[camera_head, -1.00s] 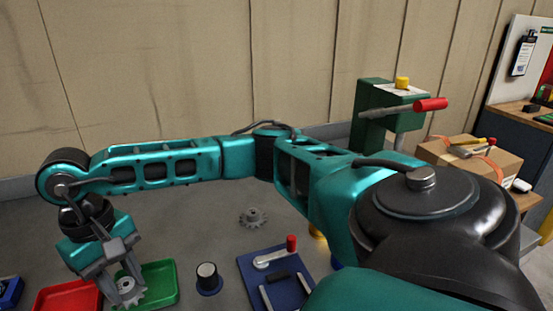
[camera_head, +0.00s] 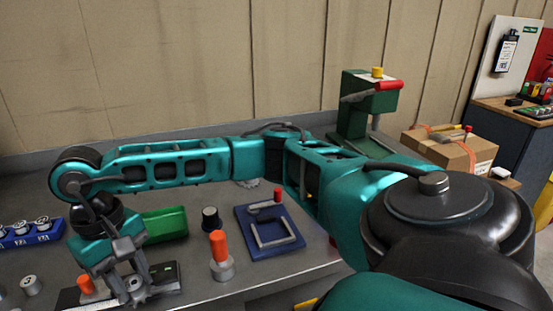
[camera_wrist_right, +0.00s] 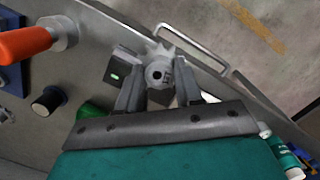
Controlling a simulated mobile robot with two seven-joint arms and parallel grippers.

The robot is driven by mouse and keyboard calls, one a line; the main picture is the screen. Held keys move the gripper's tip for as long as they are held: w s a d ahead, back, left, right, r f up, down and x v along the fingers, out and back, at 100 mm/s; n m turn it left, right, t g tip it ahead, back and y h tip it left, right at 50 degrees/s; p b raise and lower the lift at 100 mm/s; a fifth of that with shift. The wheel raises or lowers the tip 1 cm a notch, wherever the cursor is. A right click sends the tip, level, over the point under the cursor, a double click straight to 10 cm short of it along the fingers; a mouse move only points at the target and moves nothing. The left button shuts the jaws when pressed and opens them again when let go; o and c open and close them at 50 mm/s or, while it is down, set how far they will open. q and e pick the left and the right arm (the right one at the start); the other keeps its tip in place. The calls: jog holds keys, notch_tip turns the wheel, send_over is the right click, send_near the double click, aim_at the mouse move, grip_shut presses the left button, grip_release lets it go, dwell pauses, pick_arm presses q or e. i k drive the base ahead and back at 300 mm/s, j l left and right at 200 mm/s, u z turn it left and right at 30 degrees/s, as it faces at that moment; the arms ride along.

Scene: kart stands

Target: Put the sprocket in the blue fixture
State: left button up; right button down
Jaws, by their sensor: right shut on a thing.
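The grey toothed sprocket (camera_head: 134,284) is between the fingers of my right gripper (camera_head: 128,290), which is shut on it. It shows clearly in the right wrist view (camera_wrist_right: 160,68), with its teeth and dark centre hole, between the fingertips of my right gripper (camera_wrist_right: 162,84). The blue fixture (camera_head: 290,246) lies to the right on the grey table in the head view, apart from the gripper. It carries a grey frame-like bar and a red-tipped clamp handle (camera_head: 277,194). My left gripper is not in view.
A dark device (camera_head: 166,272) lies close beside the gripper. An orange-handled tool (camera_head: 220,250) and a black knob on a blue base (camera_head: 210,218) stand between gripper and fixture. A green tray (camera_head: 165,222) is behind. Another toothed wheel (camera_head: 248,183) is partly hidden by my arm.

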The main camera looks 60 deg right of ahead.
aim_at(272, 233)
jog(key=k+j+z, duration=0.1)
jog(key=z, duration=0.3)
jog(key=k+j+z, duration=0.1)
jog(key=z, duration=0.3)
